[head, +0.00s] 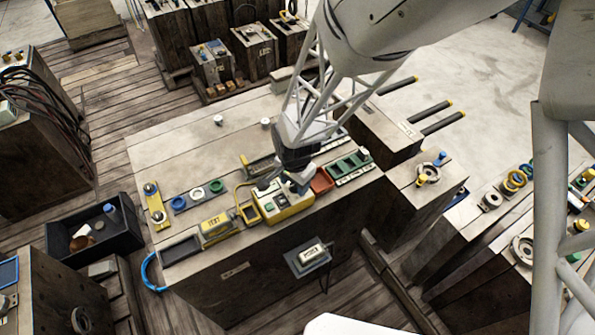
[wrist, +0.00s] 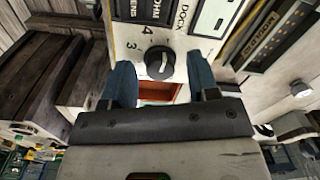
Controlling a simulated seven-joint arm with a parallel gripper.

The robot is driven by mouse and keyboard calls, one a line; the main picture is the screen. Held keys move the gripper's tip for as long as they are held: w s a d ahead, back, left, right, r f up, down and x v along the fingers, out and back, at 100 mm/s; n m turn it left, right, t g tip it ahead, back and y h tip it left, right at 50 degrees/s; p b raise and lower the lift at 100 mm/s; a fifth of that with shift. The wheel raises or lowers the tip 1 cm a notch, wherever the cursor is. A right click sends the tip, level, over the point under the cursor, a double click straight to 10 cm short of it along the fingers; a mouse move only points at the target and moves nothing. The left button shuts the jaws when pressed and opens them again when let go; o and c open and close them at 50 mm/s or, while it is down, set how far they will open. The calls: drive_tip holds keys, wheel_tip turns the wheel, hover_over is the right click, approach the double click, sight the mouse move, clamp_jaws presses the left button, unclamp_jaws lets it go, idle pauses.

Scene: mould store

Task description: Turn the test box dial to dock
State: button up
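The yellow-edged test box (head: 283,207) stands on the wooden block top under my gripper (head: 285,182). In the wrist view its pale panel (wrist: 140,20) carries a round black dial (wrist: 160,63) with a pale pointer mark. The word DOCK is printed above and right of the dial, and the figures 3 and 4 to its left. I cannot tell which mark the pointer meets. My gripper's blue fingers (wrist: 160,72) are apart, one at each side of the dial, with gaps showing. In the head view my gripper hides part of the box's top.
A red tray (head: 321,181) and a green slotted rack (head: 351,167) sit right of the box. A yellow tester (head: 215,228) stands to its left. A grey box (head: 308,257) hangs on the block's front. The back left of the top is mostly clear.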

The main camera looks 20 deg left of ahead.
drive_tip(key=shift+r, duration=0.1)
drive_tip(key=shift+d+r, duration=0.1)
drive_tip(key=shift+r, duration=3.75)
drive_tip(key=shift+d+r, duration=0.2)
drive_tip(key=shift+d, duration=0.05)
drive_tip(key=d+r+n, duration=0.1)
drive_tip(key=d+r, duration=0.7)
drive_tip(key=d, duration=0.1)
drive_tip(key=s+d+r+n+t, duration=0.1)
drive_tip(key=s+d+r+n, duration=0.1)
drive_tip(key=s+d+r, duration=0.5)
drive_tip(key=s+d+r+n+t, duration=0.1)
drive_tip(key=s+d+r, duration=0.5)
drive_tip(key=d, duration=1)
wheel_tip(320, 180, up, 2)
drive_tip(key=shift+s+r+n+t, duration=0.2)
drive_tip(key=shift+s+n+t, duration=0.1)
drive_tip(key=shift+s+n, duration=0.1)
drive_tip(key=shift+w, duration=0.1)
drive_tip(key=shift+c, duration=0.2)
